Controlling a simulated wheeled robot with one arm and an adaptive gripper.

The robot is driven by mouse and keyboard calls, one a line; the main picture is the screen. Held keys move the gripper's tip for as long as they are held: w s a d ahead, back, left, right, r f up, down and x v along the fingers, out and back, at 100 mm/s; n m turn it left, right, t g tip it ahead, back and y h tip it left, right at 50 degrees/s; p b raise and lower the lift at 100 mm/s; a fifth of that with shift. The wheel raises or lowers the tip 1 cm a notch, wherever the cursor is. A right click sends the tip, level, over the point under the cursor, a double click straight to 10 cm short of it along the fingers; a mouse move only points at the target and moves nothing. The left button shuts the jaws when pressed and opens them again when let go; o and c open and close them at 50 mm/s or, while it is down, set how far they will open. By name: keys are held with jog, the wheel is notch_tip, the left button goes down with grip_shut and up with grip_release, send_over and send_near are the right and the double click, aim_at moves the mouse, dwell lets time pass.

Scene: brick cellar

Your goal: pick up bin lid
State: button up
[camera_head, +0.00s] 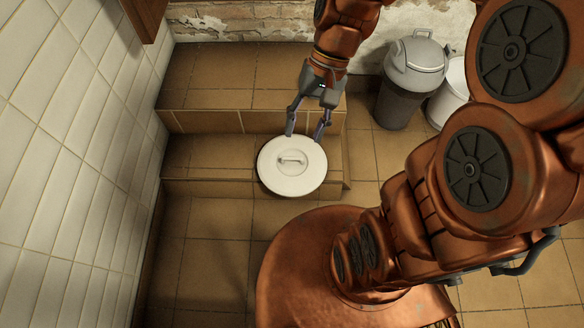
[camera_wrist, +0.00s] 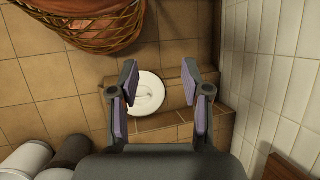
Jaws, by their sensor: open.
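The bin lid (camera_head: 292,176) is a round white disc with a raised bar handle in its middle. It lies flat, handle up, on the lower tiled step in the head view. In the wrist view the bin lid (camera_wrist: 149,104) shows between and beyond the two fingers, nearer the left one. My gripper (camera_head: 305,134) is open and empty above the far side of the lid, pointing down. In the wrist view my gripper's fingers (camera_wrist: 159,70) stand wide apart with nothing between the pads. No contact with the lid can be seen.
A grey-lidded dark bin (camera_head: 399,102) and a white bin (camera_head: 449,94) stand right of the steps. The upper step (camera_head: 205,80) rises behind the lid. A white tiled wall (camera_head: 75,140) bounds the left. A woven basket-like thing (camera_wrist: 125,25) shows at the wrist view's top left.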

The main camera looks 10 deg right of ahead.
jog(key=w+a+f+m+y+b, duration=0.2)
jog(key=w+f+m+y+b, duration=0.35)
jog(key=w+f, duration=0.7)
jog(key=m+t+y+b, duration=0.45)
jog(key=m+b, duration=0.45)
jog(key=b, duration=0.7)
send_over(295, 158)
jog(key=s, duration=0.2)
notch_tip(295, 158, down, 38)
jog(key=d+f+m+t+b, duration=0.1)
jog(key=d+f, duration=0.1)
jog(key=f, duration=0.3)
jog(key=d+f+m+b, duration=0.1)
jog(key=f+b, duration=0.1)
jog(key=f, duration=0.3)
jog(key=d+f+m+t+b, duration=0.1)
jog(key=d+f, duration=0.1)
jog(key=f, duration=0.3)
jog(key=shift+w+d+f+m+t+h, duration=0.25)
jog(key=shift+d+f+m+t+h, duration=0.1)
jog(key=shift+h, duration=0.05)
jog(key=shift+b+x, duration=0.45)
jog(key=shift+x, duration=0.45)
jog(key=shift+b+x, duration=1.1)
jog(key=shift+x, duration=1.85)
grip_shut()
